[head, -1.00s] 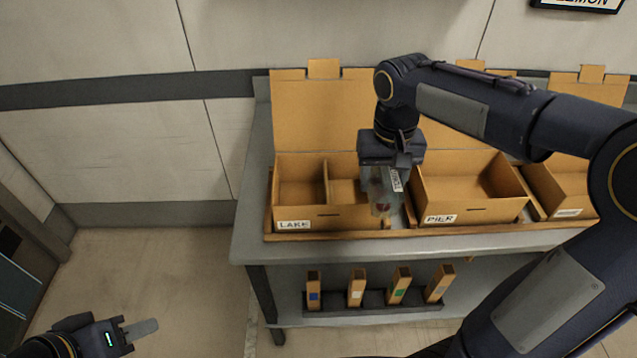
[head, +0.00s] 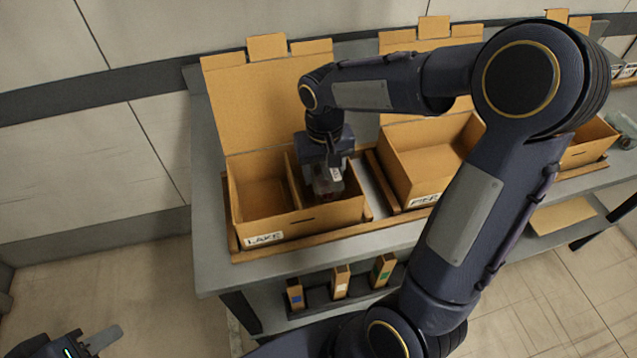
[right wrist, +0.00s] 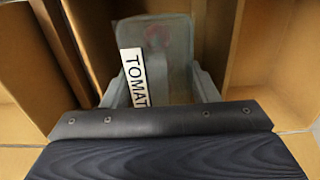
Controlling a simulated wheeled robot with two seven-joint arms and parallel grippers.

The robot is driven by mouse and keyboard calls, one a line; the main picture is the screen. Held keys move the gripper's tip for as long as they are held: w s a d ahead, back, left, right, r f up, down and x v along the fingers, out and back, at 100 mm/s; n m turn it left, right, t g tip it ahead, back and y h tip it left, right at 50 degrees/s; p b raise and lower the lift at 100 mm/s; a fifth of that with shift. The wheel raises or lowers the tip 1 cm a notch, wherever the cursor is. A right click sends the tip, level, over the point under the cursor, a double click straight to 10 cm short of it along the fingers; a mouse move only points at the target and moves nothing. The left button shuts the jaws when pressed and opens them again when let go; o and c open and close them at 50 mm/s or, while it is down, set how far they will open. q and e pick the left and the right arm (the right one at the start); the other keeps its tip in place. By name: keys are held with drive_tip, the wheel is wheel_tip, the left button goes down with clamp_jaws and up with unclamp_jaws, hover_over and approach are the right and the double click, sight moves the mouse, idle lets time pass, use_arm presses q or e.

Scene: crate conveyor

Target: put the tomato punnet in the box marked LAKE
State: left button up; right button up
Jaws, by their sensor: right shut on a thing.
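The tomato punnet (head: 324,184) is a clear container with something red inside and a white label. In the right wrist view the punnet (right wrist: 172,60) shows the letters TOMAT. My right gripper (head: 324,178) is shut on it, inside the right compartment of the box marked LAKE (head: 310,222). Whether the punnet touches the box floor I cannot tell. The LAKE box is open, with a divider and a raised lid. My left gripper (head: 98,341) is at the bottom left, away from the table; its jaw state is unclear.
The open box marked PIER (head: 400,180) stands to the right of LAKE, with a gap between. A grey table (head: 212,262) carries the boxes. Several narrow cardboard holders (head: 341,281) stand on the shelf below. LAKE's left compartment is empty.

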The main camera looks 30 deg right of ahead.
sight(324, 164)
drive_tip(key=shift+f, duration=2.15)
drive_tip(key=shift+f, duration=0.1)
drive_tip(key=o, duration=0.7)
wheel_tip(324, 164, up, 11)
drive_tip(key=shift+r, duration=0.1)
drive_tip(key=shift+s+r, duration=0.1)
drive_tip(key=shift+r, duration=0.45)
drive_tip(key=s+a+t+y, duration=0.2)
drive_tip(key=s, duration=0.6)
drive_tip(key=s+a+f+n+t+y, duration=0.1)
drive_tip(key=s+a+t, duration=0.1)
drive_tip(key=s, duration=0.6)
drive_tip(key=shift+s+f+t+y, duration=0.15)
drive_tip(key=shift+s+t+y, duration=0.25)
drive_tip(key=shift+t, duration=0.4)
